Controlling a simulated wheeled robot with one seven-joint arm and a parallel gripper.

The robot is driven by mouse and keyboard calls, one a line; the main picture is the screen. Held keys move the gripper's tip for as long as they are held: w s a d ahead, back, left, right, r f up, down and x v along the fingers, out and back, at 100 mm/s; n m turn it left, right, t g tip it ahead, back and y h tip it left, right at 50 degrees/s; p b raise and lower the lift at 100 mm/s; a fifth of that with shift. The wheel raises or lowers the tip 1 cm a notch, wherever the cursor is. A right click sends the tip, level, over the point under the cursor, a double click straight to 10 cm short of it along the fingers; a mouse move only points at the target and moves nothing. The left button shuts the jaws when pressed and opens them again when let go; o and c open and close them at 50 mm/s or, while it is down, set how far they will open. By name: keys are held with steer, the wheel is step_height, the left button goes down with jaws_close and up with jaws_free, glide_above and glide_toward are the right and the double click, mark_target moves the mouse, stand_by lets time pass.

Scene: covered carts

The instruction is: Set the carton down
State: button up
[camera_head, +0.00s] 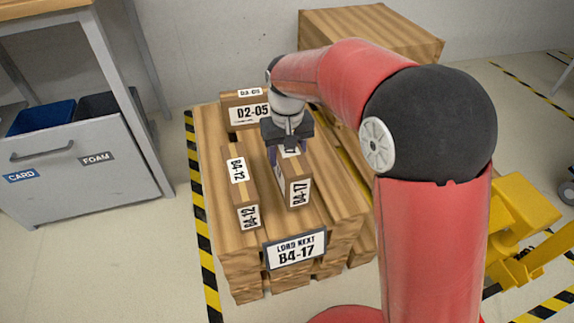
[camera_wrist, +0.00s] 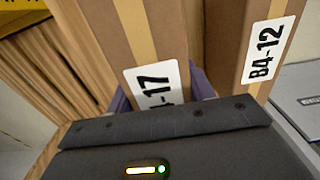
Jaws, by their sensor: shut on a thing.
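My gripper (camera_head: 288,148) is shut on a brown carton marked B4-17 (camera_head: 297,190), gripping it from above near its far end. In the wrist view, the carton (camera_wrist: 135,35) stands between the purple fingers, with its label partly hidden. The carton is upright over the slatted wooden pallet stack (camera_head: 225,262); I cannot tell whether its bottom touches the top. A carton marked B4-12 (camera_head: 241,190) stands to its left with a narrow gap; it also shows at the right in the wrist view (camera_wrist: 232,45).
A carton marked D2-05 (camera_head: 235,97) stands at the stack's back. A sign with B4-17 (camera_head: 295,249) is on the stack's front. A larger wooden box (camera_head: 400,35) is behind. A grey cabinet (camera_head: 80,165) is left, and yellow equipment (camera_head: 520,215) is right.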

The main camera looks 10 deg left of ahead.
steer(key=shift+f, duration=2.05)
steer(key=shift+f, duration=0.1)
steer(key=o, duration=1.5)
steer(key=shift+f, duration=0.1)
